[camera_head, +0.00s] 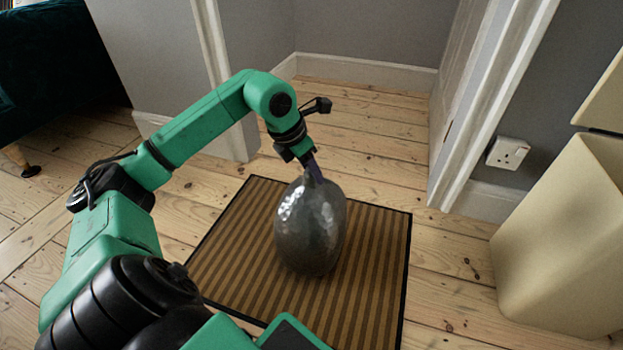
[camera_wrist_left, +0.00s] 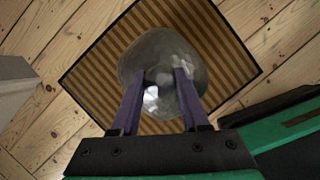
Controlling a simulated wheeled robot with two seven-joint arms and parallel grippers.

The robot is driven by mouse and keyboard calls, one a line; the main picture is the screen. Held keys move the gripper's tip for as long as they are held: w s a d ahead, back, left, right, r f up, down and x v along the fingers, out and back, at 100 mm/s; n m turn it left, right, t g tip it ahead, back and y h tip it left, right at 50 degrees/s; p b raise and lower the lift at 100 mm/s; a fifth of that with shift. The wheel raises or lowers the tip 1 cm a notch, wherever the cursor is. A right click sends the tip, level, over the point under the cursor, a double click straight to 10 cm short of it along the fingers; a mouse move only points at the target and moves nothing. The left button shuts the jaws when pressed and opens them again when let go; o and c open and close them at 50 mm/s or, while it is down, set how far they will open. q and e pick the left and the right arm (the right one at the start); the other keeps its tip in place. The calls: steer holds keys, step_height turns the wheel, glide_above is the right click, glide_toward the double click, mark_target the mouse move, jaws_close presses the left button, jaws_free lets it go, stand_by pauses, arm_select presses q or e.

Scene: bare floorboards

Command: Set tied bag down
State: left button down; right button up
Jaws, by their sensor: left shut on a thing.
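The tied bag (camera_head: 310,228) is a shiny dark grey, rounded sack with a narrow neck at its top. It is upright over a brown striped mat (camera_head: 229,256) with a black border. I cannot tell whether its base touches the mat. My left gripper (camera_head: 313,172) is shut on the neck of the bag from above. In the left wrist view, its two purple fingers (camera_wrist_left: 158,100) reach down over the top of the bag (camera_wrist_left: 165,52), with the mat (camera_wrist_left: 97,72) around it. My right gripper is not in view.
A cream bin (camera_head: 560,245) stands on the floorboards at the right, near a wall socket (camera_head: 508,153). A doorway with white frames is behind the mat. A dark green sofa (camera_head: 55,60) is at the far left. Bare boards surround the mat.

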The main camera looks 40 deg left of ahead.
arm_select(q)
steer(key=shift+c, duration=2)
jaws_free()
steer(key=shift+f, duration=0.1)
steer(key=shift+r+p, duration=0.25)
steer(key=shift+p, duration=0.05)
steer(key=p+v, duration=0.1)
steer(key=v, duration=1)
steer(key=shift+s+r+p, duration=0.3)
steer(key=shift+p, duration=0.05)
